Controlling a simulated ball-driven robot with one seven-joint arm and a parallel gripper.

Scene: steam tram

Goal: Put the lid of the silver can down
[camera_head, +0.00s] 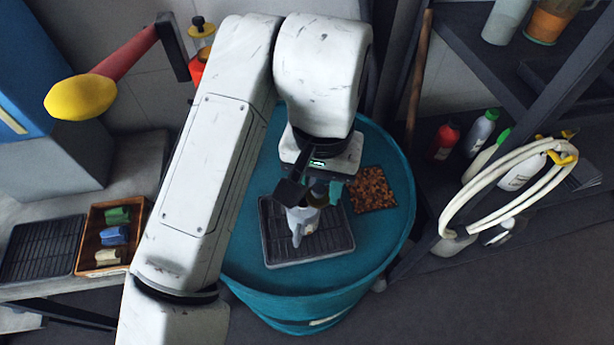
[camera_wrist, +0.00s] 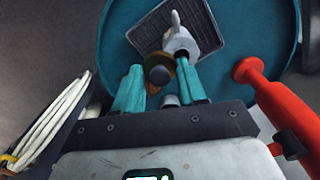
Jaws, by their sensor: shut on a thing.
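The silver can (camera_head: 303,222) stands on a black ribbed tray (camera_head: 277,250) on a round teal drum top. It has a pointed spout and also shows beyond my fingers in the wrist view (camera_wrist: 180,42). My gripper (camera_head: 320,190) is just above the can, pointing down. Its teal fingers (camera_wrist: 160,72) are shut on the lid (camera_wrist: 158,70), a small round dark piece with a brassy rim. In the head view the lid (camera_head: 318,190) is partly hidden by my gripper. Whether lid and can touch, I cannot tell.
A brown rough mat (camera_head: 372,190) lies right of the tray on the drum (camera_head: 398,225). A shelf with bottles (camera_head: 480,132) and a white hose loop (camera_head: 465,195) is at the right. A red bar (camera_wrist: 268,105) shows near my gripper in the wrist view. Bare drum top surrounds the tray.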

